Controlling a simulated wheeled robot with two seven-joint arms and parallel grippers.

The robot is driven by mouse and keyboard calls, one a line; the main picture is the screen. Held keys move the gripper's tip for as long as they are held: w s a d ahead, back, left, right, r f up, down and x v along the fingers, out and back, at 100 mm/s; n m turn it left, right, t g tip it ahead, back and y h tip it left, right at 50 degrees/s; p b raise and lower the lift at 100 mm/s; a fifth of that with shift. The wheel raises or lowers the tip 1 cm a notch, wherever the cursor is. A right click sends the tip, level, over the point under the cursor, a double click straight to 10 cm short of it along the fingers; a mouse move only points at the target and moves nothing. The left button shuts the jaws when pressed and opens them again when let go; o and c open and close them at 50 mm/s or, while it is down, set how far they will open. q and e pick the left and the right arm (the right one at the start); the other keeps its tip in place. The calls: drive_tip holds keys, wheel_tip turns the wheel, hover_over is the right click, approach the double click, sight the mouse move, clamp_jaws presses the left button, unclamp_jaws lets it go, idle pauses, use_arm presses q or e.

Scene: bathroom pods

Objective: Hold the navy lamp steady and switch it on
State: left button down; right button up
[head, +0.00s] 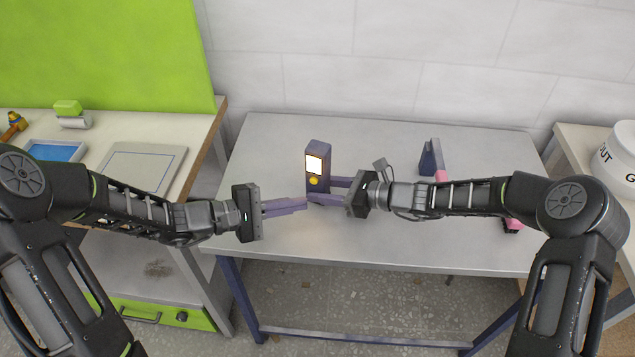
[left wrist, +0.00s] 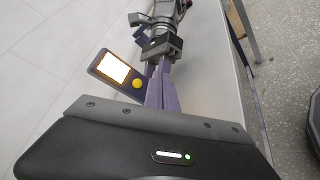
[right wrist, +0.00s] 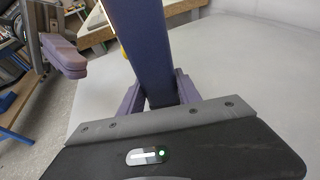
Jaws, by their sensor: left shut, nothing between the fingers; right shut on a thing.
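The navy lamp (head: 318,155) stands upright on the grey table, with a bright, glowing panel (head: 315,164) and a round yellow button (head: 314,181) below it. It also shows in the left wrist view (left wrist: 96,72), panel lit, and as a navy side in the right wrist view (right wrist: 137,40). My right gripper (head: 325,190) is shut on the lamp's lower part, a finger on each side. My left gripper (head: 304,203) is shut and empty. Its tips are close in front of the lamp, lower left of the button in the head view; they appear apart from the button.
A navy object (head: 431,157) with pink parts stands at the right of the table, partly behind my right arm. A left counter holds a blue tray (head: 54,150) and a grey board (head: 142,166). A white pot (head: 622,150) is at far right. The table's back is clear.

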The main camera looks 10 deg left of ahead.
use_arm(q)
drive_tip(key=shift+s+a, duration=0.2)
drive_tip(key=shift+s, duration=0.35)
drive_tip(key=shift+s+a, duration=0.15)
drive_tip(key=shift+s, duration=0.35)
use_arm(e)
drive_tip(key=o, duration=1.2)
drive_tip(key=v, duration=1.2)
